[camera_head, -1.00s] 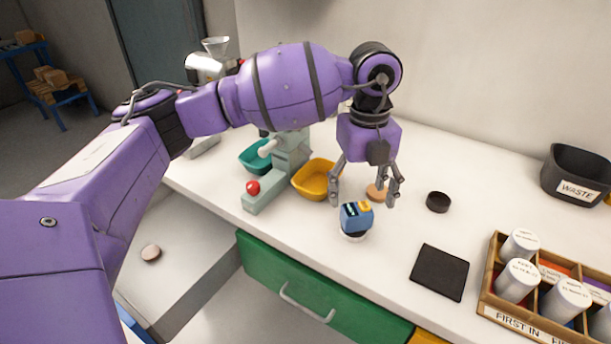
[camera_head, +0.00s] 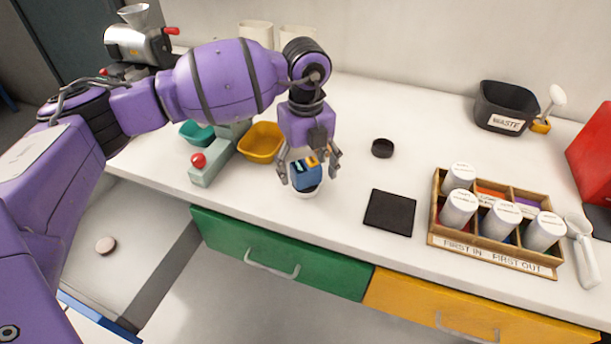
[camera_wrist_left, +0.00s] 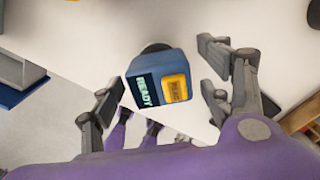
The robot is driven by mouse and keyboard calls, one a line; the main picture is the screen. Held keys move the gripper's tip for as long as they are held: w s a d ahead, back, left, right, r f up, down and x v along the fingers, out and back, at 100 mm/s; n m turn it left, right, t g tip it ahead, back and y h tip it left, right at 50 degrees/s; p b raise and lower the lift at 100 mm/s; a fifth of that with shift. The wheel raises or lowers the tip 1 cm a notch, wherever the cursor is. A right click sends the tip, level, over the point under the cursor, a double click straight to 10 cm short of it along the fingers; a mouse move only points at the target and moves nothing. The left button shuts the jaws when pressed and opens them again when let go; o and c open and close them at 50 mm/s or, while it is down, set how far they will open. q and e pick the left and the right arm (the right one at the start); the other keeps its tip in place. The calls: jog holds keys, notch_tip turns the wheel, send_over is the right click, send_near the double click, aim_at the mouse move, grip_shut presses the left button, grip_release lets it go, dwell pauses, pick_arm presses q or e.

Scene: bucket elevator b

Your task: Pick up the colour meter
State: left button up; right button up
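The colour meter (camera_head: 306,178) is a small blue block with a yellow button and a dark display. It stands near the front edge of the white counter, above the green drawer, with a white round part at its foot. In the left wrist view the meter (camera_wrist_left: 160,80) shows its top, and the display reads READY. My left gripper (camera_head: 310,176) points down over it, open, with one finger on each side. In the left wrist view gaps show between the meter and both fingers. My right gripper is in neither view.
A yellow bin (camera_head: 261,141) and a grey-green device with a red knob (camera_head: 198,160) stand left of the gripper. A black pad (camera_head: 390,212), a dark round cap (camera_head: 382,148) and a wooden rack (camera_head: 495,259) of white jars lie to the right. The waste bin (camera_head: 505,107) is behind.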

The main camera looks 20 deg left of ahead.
pick_arm(q)
jog(key=c, duration=1.4)
jog(key=shift+c, duration=1.2)
jog(key=shift+r, duration=0.1)
jog(key=shift+r, duration=0.1)
